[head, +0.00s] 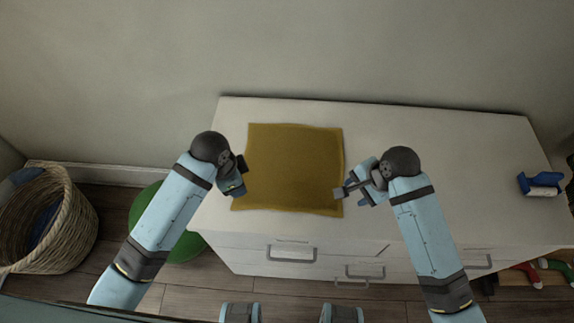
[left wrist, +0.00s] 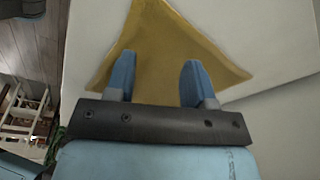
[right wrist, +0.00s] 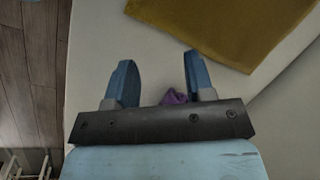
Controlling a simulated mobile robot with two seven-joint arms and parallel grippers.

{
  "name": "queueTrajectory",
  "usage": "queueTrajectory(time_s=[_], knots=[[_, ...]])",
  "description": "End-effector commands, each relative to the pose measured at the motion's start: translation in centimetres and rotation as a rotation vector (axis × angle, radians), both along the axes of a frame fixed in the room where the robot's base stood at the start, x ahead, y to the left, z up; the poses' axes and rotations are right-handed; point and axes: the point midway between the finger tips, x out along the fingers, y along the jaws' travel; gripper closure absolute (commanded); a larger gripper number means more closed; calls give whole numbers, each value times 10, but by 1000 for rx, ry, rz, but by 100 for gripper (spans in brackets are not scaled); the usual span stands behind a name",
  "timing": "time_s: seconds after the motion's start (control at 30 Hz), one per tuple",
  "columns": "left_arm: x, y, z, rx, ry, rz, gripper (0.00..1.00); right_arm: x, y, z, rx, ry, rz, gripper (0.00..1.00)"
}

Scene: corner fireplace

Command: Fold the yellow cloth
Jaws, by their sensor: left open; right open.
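The yellow cloth (head: 292,168) lies flat and spread out on top of the white dresser (head: 455,170). My left gripper (head: 236,184) is at the cloth's left edge; in the left wrist view its open fingers (left wrist: 157,82) are over the cloth (left wrist: 165,45), with nothing held. My right gripper (head: 345,193) is at the cloth's lower right edge in the head view. In the right wrist view its fingers (right wrist: 158,82) are open and empty, over bare white top, with the cloth (right wrist: 225,25) beyond them. I cannot tell whether either gripper touches the cloth.
A blue-and-white object (head: 541,185) lies at the dresser's right end. A small purple thing (right wrist: 174,96) shows between the right fingers. A wicker basket (head: 75,215) and a green round object (head: 150,215) stand on the floor at left. The wall is behind the dresser.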

Motion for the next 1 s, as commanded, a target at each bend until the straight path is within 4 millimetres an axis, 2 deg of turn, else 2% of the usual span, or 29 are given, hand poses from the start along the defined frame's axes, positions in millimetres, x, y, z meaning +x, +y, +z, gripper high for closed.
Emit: queueTrajectory(time_s=[0.03, 0.1, 0.2, 0.33, 0.47, 0.57, 0.8, 1.0], knots=[[25, -3, 2, 28, 4, -85, 51, 25, 9, 2, 17, 47, -95, 51], [51, -7, 2, 62, 21, -200, 51, 50, 20, 3, 39, 123, -239, 51], [80, -8, 5, 103, 45, -328, 51, 79, 30, 7, 52, 212, -414, 51], [104, -5, 9, 137, 67, -427, 51, 102, 36, 11, 55, 286, -567, 51], [113, -4, 8, 150, 77, -469, 51, 110, 38, 10, 53, 318, -634, 51], [114, -4, -1, 151, 81, -472, 51, 111, 38, 1, 52, 324, -646, 51], [114, -4, -37, 150, 80, -471, 51, 110, 38, -36, 51, 322, -645, 51], [114, -4, -61, 149, 80, -470, 51, 110, 38, -59, 54, 322, -644, 51]])
